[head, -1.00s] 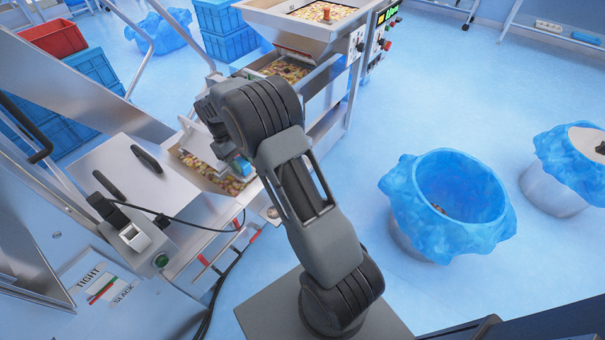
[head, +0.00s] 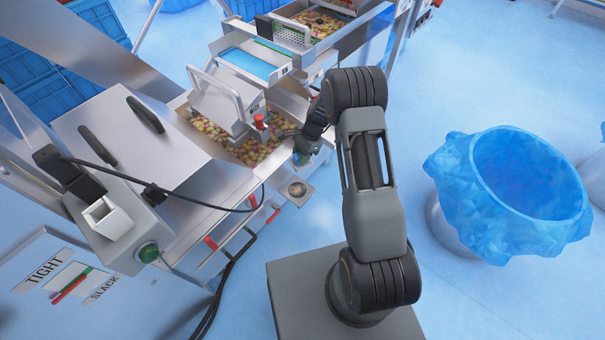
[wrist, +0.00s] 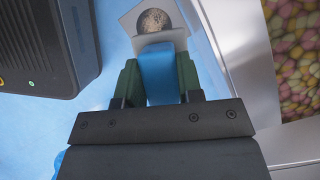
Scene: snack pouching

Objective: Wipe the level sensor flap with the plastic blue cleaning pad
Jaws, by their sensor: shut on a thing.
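My gripper (wrist: 158,85) is shut on the blue cleaning pad (wrist: 158,72), which sits between its green fingers in the wrist view. Beyond the pad's tip is a small square plate with a round, speckled brown disc (wrist: 155,21); I cannot tell whether they touch. In the head view my gripper (head: 303,148) is at the right edge of the snack trough, just above that plate (head: 297,190), and the pad is mostly hidden. A pale hinged metal flap (head: 222,103) with a bar handle stands over the trough; I cannot tell if it is the level sensor flap.
The trough holds multicoloured snacks (head: 247,153). A red knob (head: 260,121) stands by the flap. A black cable (head: 215,206) loops in front of the machine. A large blue-lined bin (head: 515,185) stands at the right, with open floor between it and my arm.

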